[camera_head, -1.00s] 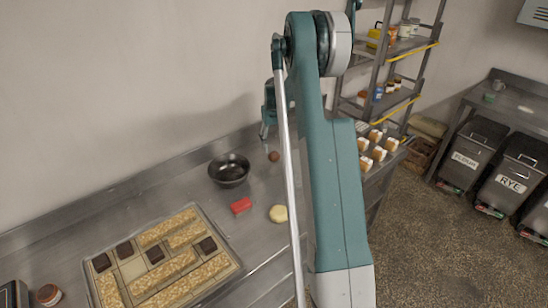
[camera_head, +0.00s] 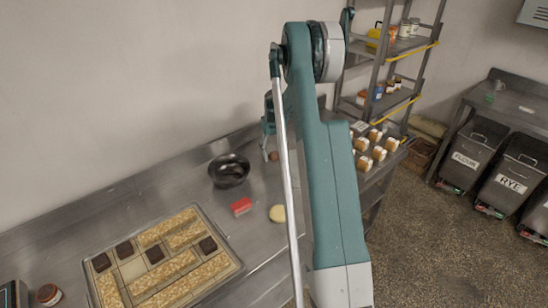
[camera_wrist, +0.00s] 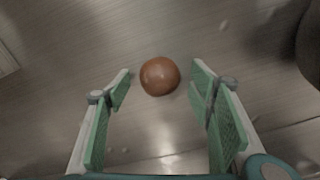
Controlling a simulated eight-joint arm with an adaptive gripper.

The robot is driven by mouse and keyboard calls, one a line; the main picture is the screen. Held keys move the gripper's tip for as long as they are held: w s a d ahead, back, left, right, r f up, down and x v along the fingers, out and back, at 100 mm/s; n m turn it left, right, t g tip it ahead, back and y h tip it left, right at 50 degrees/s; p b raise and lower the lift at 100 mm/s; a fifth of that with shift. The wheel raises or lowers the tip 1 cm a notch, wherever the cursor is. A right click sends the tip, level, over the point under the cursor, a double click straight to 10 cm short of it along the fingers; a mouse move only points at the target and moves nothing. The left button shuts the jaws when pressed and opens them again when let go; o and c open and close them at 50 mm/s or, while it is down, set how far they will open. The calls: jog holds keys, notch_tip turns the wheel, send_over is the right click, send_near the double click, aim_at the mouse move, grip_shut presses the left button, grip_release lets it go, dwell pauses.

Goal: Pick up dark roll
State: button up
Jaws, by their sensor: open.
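The dark roll (camera_wrist: 160,76) is a small round brown ball on the steel counter. In the wrist view it lies between the tips of my open gripper (camera_wrist: 160,88), with a gap on both sides. In the head view the roll (camera_head: 274,156) shows right beside the lowered finger of my gripper (camera_head: 268,150). The rest of my gripper is mostly hidden behind my arm there.
A black bowl (camera_head: 229,171) stands left of the roll. A red block (camera_head: 241,206) and a pale yellow round (camera_head: 277,213) lie nearer on the counter. A tray (camera_head: 229,248) of bars and dark squares is at the front left. A shelf rack (camera_head: 391,101) stands to the right.

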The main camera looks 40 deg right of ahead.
jog(key=shift+f, duration=0.35)
jog(key=shift+c, duration=0.2)
jog(key=c, duration=0.9)
